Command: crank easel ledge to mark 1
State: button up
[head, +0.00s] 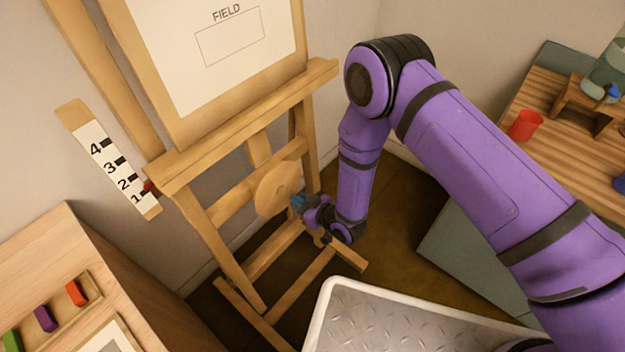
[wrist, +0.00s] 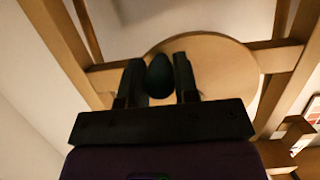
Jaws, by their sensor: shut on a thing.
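The wooden easel (head: 195,165) stands in the middle of the head view with a board marked FIELD. Its ledge (head: 240,120) runs across below the board. A white scale (head: 110,165) with marks 1 to 4 is at the left, and a red pointer (head: 149,187) at the ledge's left end sits about level with marks 1 and 2, nearer 1. The round crank disc (head: 277,187) is below the ledge; it also shows in the wrist view (wrist: 215,55). My gripper (head: 300,203) is shut on the dark crank knob (wrist: 160,76), which shows between the two fingers.
A wooden cabinet (head: 95,250) with green, purple and red blocks stands at lower left. A wooden table (head: 545,100) with a red cup (head: 525,125) is at right. A metal tray-like surface (head: 390,315) is at the bottom.

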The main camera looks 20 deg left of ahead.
aim_at(285, 206)
jog(key=shift+s+a+f, duration=0.1)
jog(key=shift+s+a, duration=0.1)
jog(key=shift+s, duration=0.25)
jog(key=shift+s+a+f, duration=0.1)
jog(key=shift+s+a, duration=0.1)
jog(key=shift+s, duration=0.2)
jog(key=shift+s+a, duration=0.1)
jog(key=shift+s, duration=0.15)
jog(key=shift+s+a+f, duration=0.1)
jog(key=shift+s+a, duration=0.05)
jog(key=shift+s, duration=0.25)
jog(key=o, duration=1)
jog(key=shift+o, duration=0.2)
jog(key=s+d, duration=0.3)
jog(key=d, duration=0.5)
jog(key=shift+s+d+r, duration=0.2)
jog(key=shift+r, duration=0.25)
